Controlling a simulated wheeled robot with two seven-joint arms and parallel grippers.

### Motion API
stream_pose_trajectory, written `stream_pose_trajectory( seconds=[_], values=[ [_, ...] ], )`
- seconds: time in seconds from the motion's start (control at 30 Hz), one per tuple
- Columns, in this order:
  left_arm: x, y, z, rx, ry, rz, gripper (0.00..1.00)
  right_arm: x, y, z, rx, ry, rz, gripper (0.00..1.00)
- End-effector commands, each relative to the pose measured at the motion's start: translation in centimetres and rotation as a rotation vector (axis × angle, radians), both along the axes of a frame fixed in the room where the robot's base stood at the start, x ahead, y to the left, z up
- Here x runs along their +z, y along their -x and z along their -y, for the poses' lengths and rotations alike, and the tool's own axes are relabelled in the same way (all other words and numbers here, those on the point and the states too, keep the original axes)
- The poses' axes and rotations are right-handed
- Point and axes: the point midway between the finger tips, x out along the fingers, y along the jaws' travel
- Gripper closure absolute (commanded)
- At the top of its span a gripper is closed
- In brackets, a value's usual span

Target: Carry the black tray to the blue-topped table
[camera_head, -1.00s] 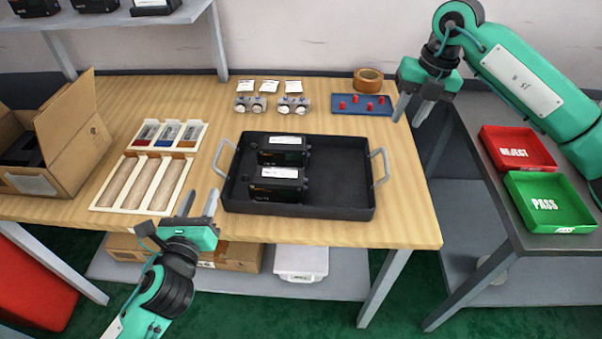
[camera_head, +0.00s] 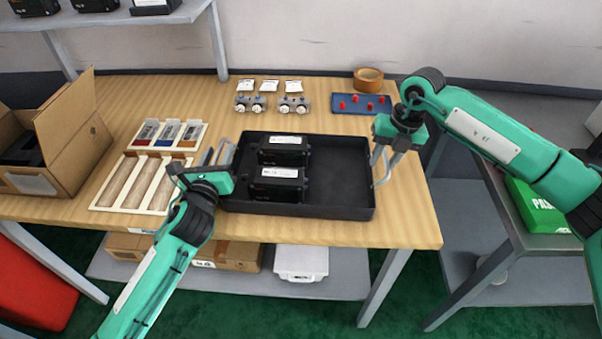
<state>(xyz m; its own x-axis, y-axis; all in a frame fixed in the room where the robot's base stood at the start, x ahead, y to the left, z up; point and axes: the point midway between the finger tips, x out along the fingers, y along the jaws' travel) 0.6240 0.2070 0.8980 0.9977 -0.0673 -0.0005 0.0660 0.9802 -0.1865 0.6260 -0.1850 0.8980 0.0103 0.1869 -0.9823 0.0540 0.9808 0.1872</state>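The black tray (camera_head: 335,190) lies flat on the wooden table, with a metal handle at each short end. Two black boxed devices stand in its left half, a rear one (camera_head: 284,151) and a front one (camera_head: 277,183). My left gripper (camera_head: 218,153) is at the tray's left handle, fingers apart and pointing away from me. My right gripper (camera_head: 384,166) is at the right handle, fingers apart and pointing down. Each gripper partly hides its handle; I cannot tell whether the fingers touch it. No blue-topped table shows.
The wooden table (camera_head: 410,225) also holds an open carton (camera_head: 75,150), a wooden organizer (camera_head: 125,205), small fittings, a blue pegboard (camera_head: 347,110) and a tape roll (camera_head: 368,79). A grey table (camera_head: 560,242) with a green PASS bin (camera_head: 540,206) stands at the right.

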Motion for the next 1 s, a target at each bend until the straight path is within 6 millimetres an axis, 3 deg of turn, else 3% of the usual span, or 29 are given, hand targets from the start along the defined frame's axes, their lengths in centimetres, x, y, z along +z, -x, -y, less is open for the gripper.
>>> stream_pose_trajectory(
  seconds=[0.3, 0.43, 0.5, 1.0],
  values=[
    [-0.03, -0.14, 0.02, 0.000, 0.000, 0.000, 0.63, -0.17, 0.01, -0.01, 0.000, 0.000, 0.000, 0.70],
    [-0.02, -0.13, 0.01, 0.000, 0.000, 0.000, 0.89, -0.16, 0.01, -0.01, 0.000, 0.000, 0.000, 0.96],
    [-0.03, -0.13, 0.00, 0.000, 0.000, 0.000, 1.00, -0.15, 0.00, 0.00, 0.000, 0.000, 0.000, 1.00],
    [0.58, -0.15, -0.08, 0.002, -0.002, 0.003, 1.00, 0.47, -0.08, 0.09, -0.002, 0.000, 0.002, 1.00]
  ],
)
